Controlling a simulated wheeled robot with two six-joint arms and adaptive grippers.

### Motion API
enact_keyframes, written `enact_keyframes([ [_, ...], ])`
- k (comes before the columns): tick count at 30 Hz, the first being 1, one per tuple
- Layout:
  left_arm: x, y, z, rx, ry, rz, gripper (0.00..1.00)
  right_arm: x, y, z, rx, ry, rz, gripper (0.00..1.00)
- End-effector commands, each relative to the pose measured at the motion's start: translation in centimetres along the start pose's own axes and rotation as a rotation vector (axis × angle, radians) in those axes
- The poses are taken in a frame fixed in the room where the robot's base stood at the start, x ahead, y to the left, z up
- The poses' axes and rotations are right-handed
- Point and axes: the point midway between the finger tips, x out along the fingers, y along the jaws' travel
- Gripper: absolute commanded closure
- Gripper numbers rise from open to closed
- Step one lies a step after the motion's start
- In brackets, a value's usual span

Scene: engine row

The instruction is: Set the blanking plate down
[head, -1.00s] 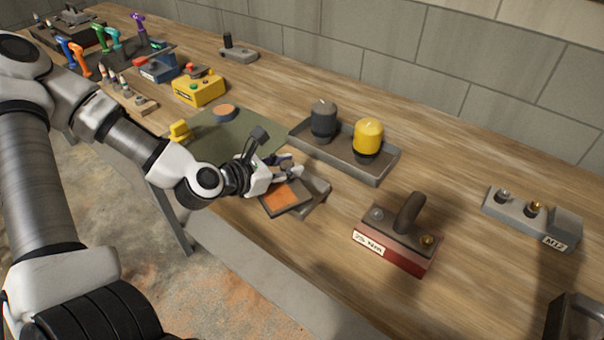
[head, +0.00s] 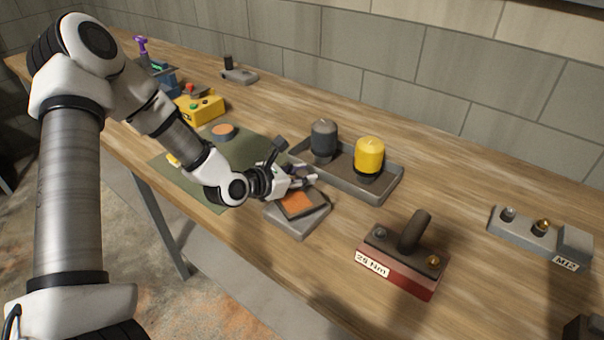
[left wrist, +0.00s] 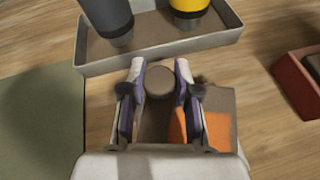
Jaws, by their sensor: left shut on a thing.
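The blanking plate (head: 299,204) is a dark flat plate with an orange patch on top. It also shows in the left wrist view (left wrist: 218,132), with a round brown knob between my fingers. My left gripper (head: 312,174) is shut on the plate, coming from the left in the head view; its fingertips also show in the left wrist view (left wrist: 160,75). The plate is over a grey square pad (head: 296,230); I cannot tell whether they touch. My fingers hide part of the plate. My right gripper is not in view.
A grey tray (head: 375,192) with a dark and a yellow canister stands just behind. A green mat (head: 255,147) lies to the left. A red-based block (head: 400,275) labelled 25 Nm stands to the right, with bare wood between. A grey M12 block (head: 570,242) is farther right.

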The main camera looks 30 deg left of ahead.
Motion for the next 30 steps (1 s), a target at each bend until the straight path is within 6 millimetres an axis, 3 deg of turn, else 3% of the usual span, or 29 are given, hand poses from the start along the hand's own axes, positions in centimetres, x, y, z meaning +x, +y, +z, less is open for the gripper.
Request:
enact_keyframes([
  [6,0.1,0.0,-0.3,0.000,-0.002,0.001,1.00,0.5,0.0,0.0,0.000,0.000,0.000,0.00],
  [7,0.1,-0.1,-0.3,0.000,0.000,0.000,0.62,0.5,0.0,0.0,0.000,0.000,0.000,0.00],
  [9,0.1,-0.1,-0.3,0.000,0.000,0.000,0.44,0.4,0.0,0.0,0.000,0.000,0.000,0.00],
  [20,-0.2,0.0,0.3,0.000,0.001,0.000,0.44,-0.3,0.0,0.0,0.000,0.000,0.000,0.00],
  [26,-2.8,0.1,0.2,-0.010,-0.004,0.003,0.44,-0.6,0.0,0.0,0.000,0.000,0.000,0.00],
  [30,-5.2,0.2,0.5,-0.012,-0.002,0.005,0.44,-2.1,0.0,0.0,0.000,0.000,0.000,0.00],
])
